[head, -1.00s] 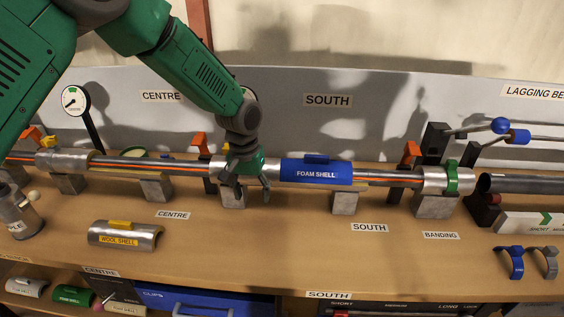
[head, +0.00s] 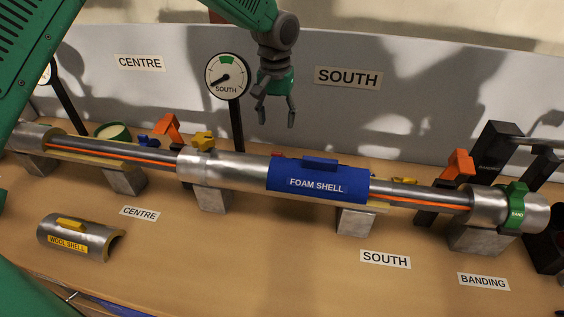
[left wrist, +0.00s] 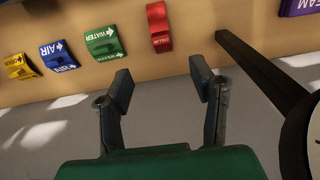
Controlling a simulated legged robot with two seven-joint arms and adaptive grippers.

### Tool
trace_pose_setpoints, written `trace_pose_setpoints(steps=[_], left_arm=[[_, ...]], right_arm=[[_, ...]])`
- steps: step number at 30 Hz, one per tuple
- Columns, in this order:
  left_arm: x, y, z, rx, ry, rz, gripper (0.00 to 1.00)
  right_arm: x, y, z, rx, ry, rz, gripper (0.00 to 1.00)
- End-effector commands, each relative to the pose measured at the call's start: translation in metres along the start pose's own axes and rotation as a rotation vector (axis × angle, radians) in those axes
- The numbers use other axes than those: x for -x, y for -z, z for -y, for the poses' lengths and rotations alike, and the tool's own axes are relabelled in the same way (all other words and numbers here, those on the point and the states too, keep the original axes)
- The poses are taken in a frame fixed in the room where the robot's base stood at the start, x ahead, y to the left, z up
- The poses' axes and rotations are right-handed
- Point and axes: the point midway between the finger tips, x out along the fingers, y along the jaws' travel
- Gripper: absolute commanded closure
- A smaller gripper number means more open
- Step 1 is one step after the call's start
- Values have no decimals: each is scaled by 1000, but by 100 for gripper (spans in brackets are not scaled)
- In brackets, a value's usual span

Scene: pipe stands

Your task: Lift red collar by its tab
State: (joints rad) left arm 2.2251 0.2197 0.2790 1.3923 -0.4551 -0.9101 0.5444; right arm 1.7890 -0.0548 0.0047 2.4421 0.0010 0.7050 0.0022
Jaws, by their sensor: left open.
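The red collar (left wrist: 159,27) lies on the wooden bench in the left wrist view, with a pale label on its lower face. A raised part at its upper end may be its tab. In the head view only a small red bit (head: 278,156) shows behind the pipe. My left gripper (head: 276,112) is open and empty, pointing down above and behind the pipe, right of the SOUTH gauge. In the left wrist view its fingers (left wrist: 162,82) are apart, with the red collar beyond the gap and not touched. My right gripper is not in view.
Green (left wrist: 104,43), blue (left wrist: 58,57) and yellow (left wrist: 20,67) labelled pieces lie in a row beside the collar. The SOUTH gauge (head: 228,77) stands close to the gripper on a black post. The pipe with the blue foam shell (head: 318,181) runs in front.

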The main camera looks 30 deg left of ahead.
Motion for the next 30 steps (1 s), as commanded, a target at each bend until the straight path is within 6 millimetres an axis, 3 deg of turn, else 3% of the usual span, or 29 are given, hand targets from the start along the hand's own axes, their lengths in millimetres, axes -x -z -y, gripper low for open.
trace_pose_setpoints(steps=[3,7,14,24,30], left_arm=[[-30,2,2,1,0,8,50],[-52,3,2,1,0,7,50],[-68,2,1,0,-1,4,50],[-112,1,-3,1,1,3,50],[-115,1,-2,1,-1,0,50]], right_arm=[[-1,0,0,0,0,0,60],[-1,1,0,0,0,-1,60],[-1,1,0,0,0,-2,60],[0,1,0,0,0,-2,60],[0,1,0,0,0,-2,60]])
